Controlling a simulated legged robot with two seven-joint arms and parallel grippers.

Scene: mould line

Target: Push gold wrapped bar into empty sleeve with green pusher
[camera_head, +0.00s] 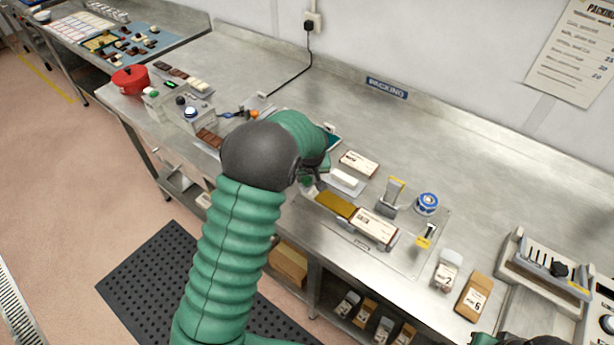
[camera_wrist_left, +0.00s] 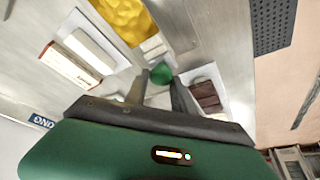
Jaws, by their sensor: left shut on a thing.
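The gold wrapped bar (camera_head: 335,205) lies on the packing bench, its right end at the left end of a white printed sleeve (camera_head: 377,226). I cannot tell whether any of the bar is inside the sleeve. My left gripper (camera_head: 313,183) is just left of the bar, shut on the green pusher (camera_head: 306,181). In the left wrist view the pusher's round green part (camera_wrist_left: 161,74) shows between the fingertips, and the gold bar (camera_wrist_left: 124,18) lies beyond it. My arm partly hides the pusher in the head view.
A white block (camera_head: 345,181) and a white printed box (camera_head: 358,163) lie behind the bar. A metal stand (camera_head: 391,197) and a blue round tin (camera_head: 428,203) stand behind the sleeve. A brown bar (camera_wrist_left: 205,96) lies on white paper near the gripper. The bench behind is mostly clear.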

